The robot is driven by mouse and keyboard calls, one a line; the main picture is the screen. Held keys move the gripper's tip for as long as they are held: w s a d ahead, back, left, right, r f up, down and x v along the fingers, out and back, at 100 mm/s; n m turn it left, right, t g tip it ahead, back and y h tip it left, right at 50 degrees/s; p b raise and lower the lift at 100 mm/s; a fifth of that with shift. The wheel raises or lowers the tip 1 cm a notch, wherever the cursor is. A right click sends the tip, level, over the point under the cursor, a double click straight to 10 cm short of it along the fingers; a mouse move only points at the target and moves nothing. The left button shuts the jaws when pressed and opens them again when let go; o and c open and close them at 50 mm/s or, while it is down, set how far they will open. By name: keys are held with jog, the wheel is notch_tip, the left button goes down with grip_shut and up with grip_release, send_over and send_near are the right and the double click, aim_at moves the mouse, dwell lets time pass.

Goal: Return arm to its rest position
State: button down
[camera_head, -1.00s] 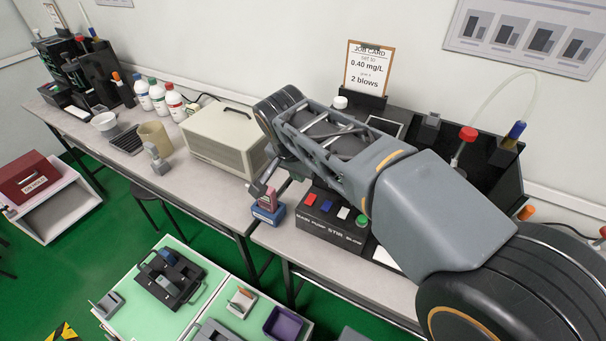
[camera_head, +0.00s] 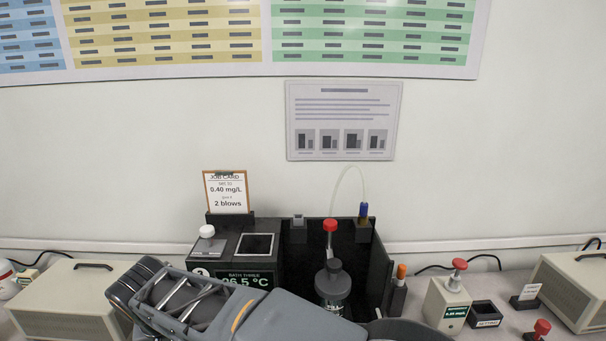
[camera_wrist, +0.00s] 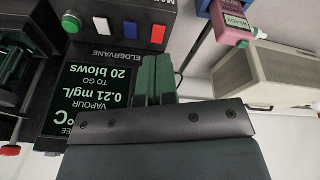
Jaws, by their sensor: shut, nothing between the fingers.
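My arm (camera_head: 230,312) stretches across the bottom of the head view in front of the black bath unit (camera_head: 264,263); its gripper end is hidden there. In the wrist view my gripper (camera_wrist: 156,75) is shut and empty, its dark fingers in front of the unit's front panel. The panel's screen (camera_wrist: 95,95) reads vapour 0.21 mg/L and 20 blows. Green, white, blue and red buttons (camera_wrist: 130,30) lie beside it. I cannot tell whether the fingers touch the unit.
A pink tester (camera_wrist: 234,22) reading READY sits in a blue holder at the wrist view's upper right. A beige box (camera_wrist: 265,75) is near it. In the head view, a job card (camera_head: 227,191) and red-topped bottle (camera_head: 333,285) stand at the unit; more testers (camera_head: 448,303) stand right.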

jog(key=d+r+m+p, duration=0.2)
jog(key=d+p, duration=0.2)
jog(key=d, duration=1.6)
jog(key=s+d+r+m+p, duration=0.1)
jog(key=d+r+m+p, duration=0.1)
jog(key=d, duration=1.8)
jog(key=shift+s+r+m+t+p, duration=0.15)
jog(key=shift+r+m+t+p, duration=0.2)
jog(key=shift+r+p, duration=0.4)
jog(key=shift+a+f, duration=0.1)
jog(key=shift+f, duration=0.1)
